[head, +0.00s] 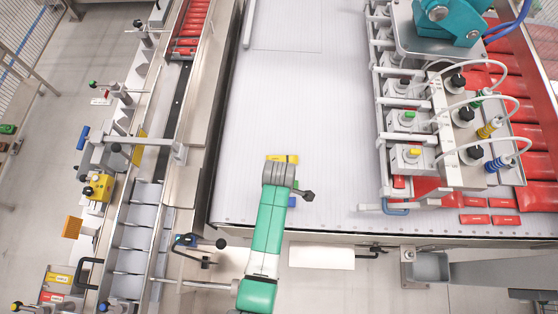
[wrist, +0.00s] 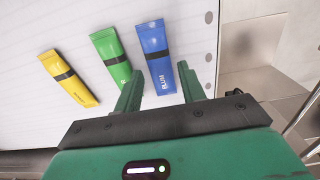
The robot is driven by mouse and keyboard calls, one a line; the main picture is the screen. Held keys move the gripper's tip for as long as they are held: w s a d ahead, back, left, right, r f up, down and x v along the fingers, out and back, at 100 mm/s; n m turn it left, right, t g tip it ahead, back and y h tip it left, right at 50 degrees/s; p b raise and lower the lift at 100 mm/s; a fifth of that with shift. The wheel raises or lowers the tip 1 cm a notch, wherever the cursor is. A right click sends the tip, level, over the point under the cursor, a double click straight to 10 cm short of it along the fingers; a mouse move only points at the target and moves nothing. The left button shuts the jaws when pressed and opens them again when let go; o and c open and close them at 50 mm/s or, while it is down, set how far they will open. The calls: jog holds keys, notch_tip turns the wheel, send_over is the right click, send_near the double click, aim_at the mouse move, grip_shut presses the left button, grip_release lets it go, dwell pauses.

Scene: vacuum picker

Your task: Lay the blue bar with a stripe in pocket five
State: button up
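The blue bar with a dark stripe (wrist: 156,52) lies on the white belt in the wrist view. In the head view only a bit of the blue bar (head: 292,202) shows beside my arm. My gripper (wrist: 160,68) is open, with its two green fingers apart and the blue bar's near end between them in the picture. I cannot tell the height gap, and nothing is held. In the head view my arm hides the fingertips. Grey pockets (head: 141,221) run in a row along the left conveyor; I see no numbers on them.
A green striped bar (wrist: 110,55) and a yellow striped bar (wrist: 68,78) lie left of the blue one. The yellow bar (head: 284,158) also shows in the head view. A vacuum picker (head: 440,125) stands over the belt's right side, near red packs (head: 474,219).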

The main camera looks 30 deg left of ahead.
notch_tip(320, 180, down, 2)
jog(key=shift+f, duration=0.1)
jog(key=c, duration=0.8)
jog(key=shift+r, duration=0.2)
notch_tip(320, 180, up, 4)
jog(key=shift+s+f, duration=0.15)
jog(key=shift+f, duration=0.1)
jog(key=s+d, duration=0.1)
jog(key=s, duration=0.4)
jog(key=s+d+r, duration=0.1)
jog(key=s, duration=0.4)
jog(key=s+d, duration=0.2)
jog(key=s, duration=0.3)
jog(key=shift+s+r, duration=0.1)
jog(key=shift+r, duration=0.05)
